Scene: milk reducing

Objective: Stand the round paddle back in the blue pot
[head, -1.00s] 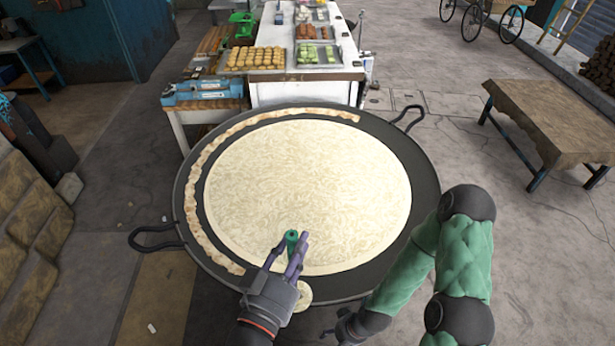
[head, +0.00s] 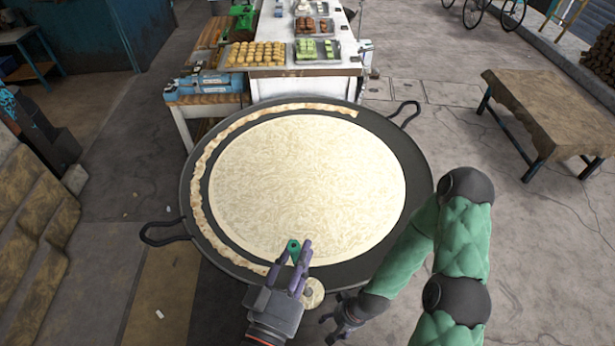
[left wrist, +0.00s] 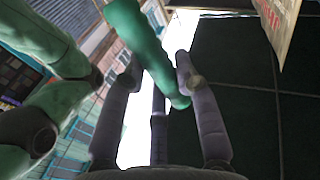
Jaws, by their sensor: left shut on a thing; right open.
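My left gripper (head: 297,252) is shut on a green handle (head: 293,247), above the near edge of the big round pan. The handle also shows between the fingers in the left wrist view (left wrist: 150,50). A pale round disc (head: 313,293), which looks like the round paddle's head, shows just right of the gripper by the pan's near rim. Part of it is hidden behind the gripper. My right gripper (head: 340,325) is open and empty, low in the head view, right of the disc. I cannot make out a blue pot in these views.
A wooden bench (head: 550,105) stands at right.

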